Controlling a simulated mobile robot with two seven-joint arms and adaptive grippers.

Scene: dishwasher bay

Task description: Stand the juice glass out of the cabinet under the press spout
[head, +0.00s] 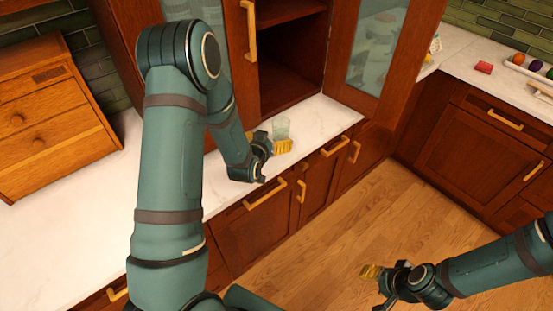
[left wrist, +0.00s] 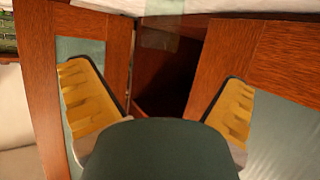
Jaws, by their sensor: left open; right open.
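The juice glass (head: 281,127), clear and pale green, appears upright on the white counter in front of the open cabinet (head: 290,75). My left gripper (head: 271,140) is open and low over the counter, with its yellow-padded fingers close to the glass. In the left wrist view the glass (left wrist: 162,28) shows only partly, at the top, beyond and between the spread fingers (left wrist: 156,80). I cannot tell whether a finger touches it. My right gripper (head: 372,272) is open and empty above the floor, far from the glass. The press and its spout are not in view.
Both glass-paned cabinet doors stand open, the right one (head: 372,50) reaching over the counter. A wooden drawer box (head: 50,120) stands on the left counter (head: 75,220).

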